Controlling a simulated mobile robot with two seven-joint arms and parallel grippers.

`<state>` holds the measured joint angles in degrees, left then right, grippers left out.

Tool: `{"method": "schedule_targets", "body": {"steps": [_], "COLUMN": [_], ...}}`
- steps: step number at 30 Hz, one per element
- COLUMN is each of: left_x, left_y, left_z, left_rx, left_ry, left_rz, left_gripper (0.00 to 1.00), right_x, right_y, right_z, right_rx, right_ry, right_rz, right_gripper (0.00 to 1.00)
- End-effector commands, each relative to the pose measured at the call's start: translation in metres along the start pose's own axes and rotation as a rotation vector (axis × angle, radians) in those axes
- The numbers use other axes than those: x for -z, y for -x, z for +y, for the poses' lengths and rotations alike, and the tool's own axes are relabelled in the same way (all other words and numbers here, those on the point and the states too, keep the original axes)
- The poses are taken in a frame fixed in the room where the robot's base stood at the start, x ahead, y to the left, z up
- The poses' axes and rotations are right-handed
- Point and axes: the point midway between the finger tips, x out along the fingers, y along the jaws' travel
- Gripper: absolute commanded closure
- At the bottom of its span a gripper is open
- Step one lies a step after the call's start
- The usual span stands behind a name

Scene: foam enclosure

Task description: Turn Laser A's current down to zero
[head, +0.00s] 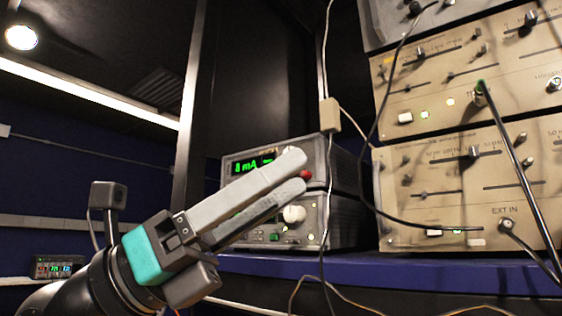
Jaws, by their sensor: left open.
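A grey controller box (344,170) with a green display (252,165) reading about "8 mA" sits on the shelf in the middle. A similar box (345,221) with a pale round knob (293,214) and a green-lit button is under it. I cannot read which one is Laser A. My left gripper (304,171) reaches up from the lower left, its two long grey fingers in front of the upper box's panel. It is open, with a small gap. A small red round part (305,175) shows at the fingertips; I cannot tell whether they touch it. The fingers hide much of both panels.
Beige instrument panels (475,150) with sliders and knobs are stacked at the right. Dark cables hang before them, and a thin cable with a beige block (330,115) hangs by the boxes. The blue shelf edge (400,272) runs below. A small unit with digits (58,268) is at lower left.

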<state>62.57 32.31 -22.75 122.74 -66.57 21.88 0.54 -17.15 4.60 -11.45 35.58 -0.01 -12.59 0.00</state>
Motion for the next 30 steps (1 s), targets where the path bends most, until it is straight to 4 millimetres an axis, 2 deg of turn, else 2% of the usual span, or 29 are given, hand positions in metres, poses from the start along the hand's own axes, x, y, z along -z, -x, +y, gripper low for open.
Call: {"method": "schedule_targets", "body": {"steps": [3,8,11,15,18,22,26,30], "left_x": [0.004,-0.004,-0.024,-0.06,-0.085,-0.106,-0.114,-0.111], "left_y": [-0.014,-0.016,-0.009,0.006,0.017,0.028,0.031,0.022], "left_z": [-0.01,-0.006,-0.001,0.002,0.0,-0.004,-0.003,0.01], "left_rx": [-0.04,-0.166,-0.284,-0.468,-0.583,-0.683,-0.722,-0.722], "left_ry": [-0.238,-0.535,-0.707,-0.895,-0.981,-1.041,-1.06,-1.058], "left_rz": [0.204,0.445,0.565,0.681,0.726,0.754,0.764,0.768], "left_gripper": [0.39,0.39,0.39,0.39,0.39,0.39,0.39,0.39], "right_x": [0.0,0.0,0.0,0.0,0.0,-0.001,-0.001,0.0], "right_y": [0.0,0.0,0.0,0.0,0.0,0.0,0.001,0.006], "right_z": [-0.001,-0.001,-0.001,-0.001,-0.001,-0.001,-0.001,-0.001], "right_rx": [0.001,0.002,0.002,0.002,0.002,0.002,0.002,0.002], "right_ry": [0.0,0.0,0.0,0.0,0.0,0.0,0.0,0.0], "right_rz": [0.0,0.0,-0.001,-0.001,-0.001,-0.002,-0.002,-0.002], "right_gripper": [0.5,0.5,0.5,0.5,0.5,0.5,0.5,0.5]}}
